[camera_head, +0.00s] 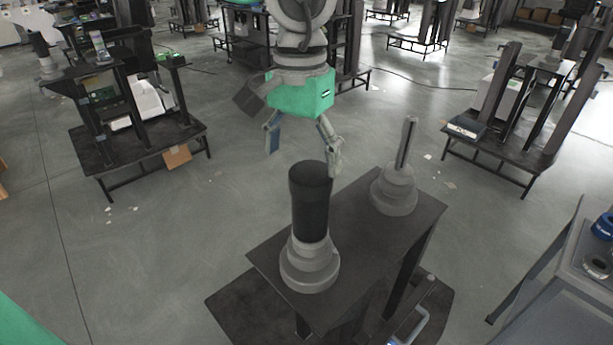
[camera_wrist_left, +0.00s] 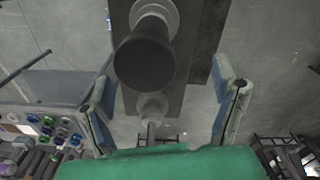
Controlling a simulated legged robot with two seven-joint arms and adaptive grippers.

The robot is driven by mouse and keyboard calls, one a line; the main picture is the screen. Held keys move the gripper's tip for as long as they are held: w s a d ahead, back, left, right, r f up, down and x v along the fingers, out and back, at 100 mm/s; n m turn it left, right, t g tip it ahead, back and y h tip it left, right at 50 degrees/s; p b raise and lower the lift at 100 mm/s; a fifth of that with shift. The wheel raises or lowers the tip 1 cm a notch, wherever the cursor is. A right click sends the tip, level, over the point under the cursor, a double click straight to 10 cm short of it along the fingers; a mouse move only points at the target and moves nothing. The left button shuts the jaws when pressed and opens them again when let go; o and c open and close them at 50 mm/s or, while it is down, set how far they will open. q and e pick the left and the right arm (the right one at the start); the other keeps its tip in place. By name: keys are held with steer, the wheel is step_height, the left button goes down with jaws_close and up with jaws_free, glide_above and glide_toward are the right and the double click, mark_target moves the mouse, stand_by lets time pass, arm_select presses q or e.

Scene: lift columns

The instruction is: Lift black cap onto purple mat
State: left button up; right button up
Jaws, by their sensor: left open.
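The black cap (camera_head: 311,200) is a dark cylinder standing upright on a stepped grey base (camera_head: 309,266) at the near end of a dark table. My left gripper (camera_head: 303,158), with a green body, is open and empty just above and beyond the cap. In the left wrist view the cap (camera_wrist_left: 144,60) lies between the two spread fingers of my left gripper (camera_wrist_left: 164,75), apart from both. I see no purple mat in either view. My right gripper does not show.
A second stepped grey base (camera_head: 394,192) with a thin upright post stands at the table's far right end. The dark table top (camera_head: 345,226) is bare between the bases. A grey bench (camera_head: 560,290) is at the lower right. Other workstations stand farther off on open floor.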

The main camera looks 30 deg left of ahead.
mark_target(319, 174)
arm_select(q)
steer(key=f, duration=0.2)
steer(key=shift+s+f, duration=0.3)
steer(key=shift+f, duration=0.05)
steer(key=d, duration=0.1)
steer(key=d+f, duration=0.1)
steer(key=d, duration=0.1)
steer(key=shift+w, duration=0.1)
steer(key=shift+w+d+r, duration=0.1)
steer(key=shift+d, duration=0.05)
steer(key=c, duration=0.5)
steer(key=shift+a, duration=1.15)
steer(key=c, duration=0.9)
steer(key=shift+d, duration=0.45)
steer(key=shift+c, duration=0.7)
steer(key=r, duration=0.9)
steer(key=shift+a+p, duration=0.2)
steer(key=shift+p, duration=0.2)
steer(key=shift+d+r, duration=0.1)
steer(key=shift+r, duration=0.6)
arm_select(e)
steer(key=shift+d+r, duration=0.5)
